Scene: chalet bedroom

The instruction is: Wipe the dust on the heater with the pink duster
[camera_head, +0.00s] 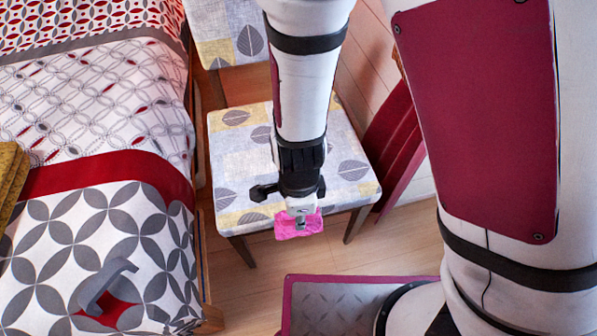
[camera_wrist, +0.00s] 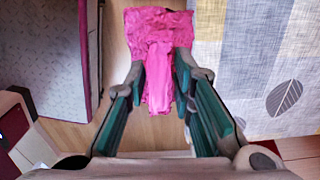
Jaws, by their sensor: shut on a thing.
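The pink duster (camera_head: 285,227) is a crumpled bright pink cloth, seen just below my gripper (camera_head: 301,211) in the head view. In the wrist view my gripper (camera_wrist: 160,85) is shut on the duster (camera_wrist: 158,28). One finger is on each side of its narrow middle, and its wide end spreads beyond the fingertips. The duster hangs in front of the chair seat's front edge in the head view. I cannot make out the heater or any dust in either view.
A chair with a leaf-patterned seat (camera_head: 240,150) stands behind my arm. A bed (camera_head: 110,215) fills the left, with a grey object (camera_head: 104,284) and a mustard cloth (camera_head: 10,178) on it. Dark red slats (camera_head: 397,150) stand right of the chair. Wooden floor (camera_head: 240,295) shows between bed and chair.

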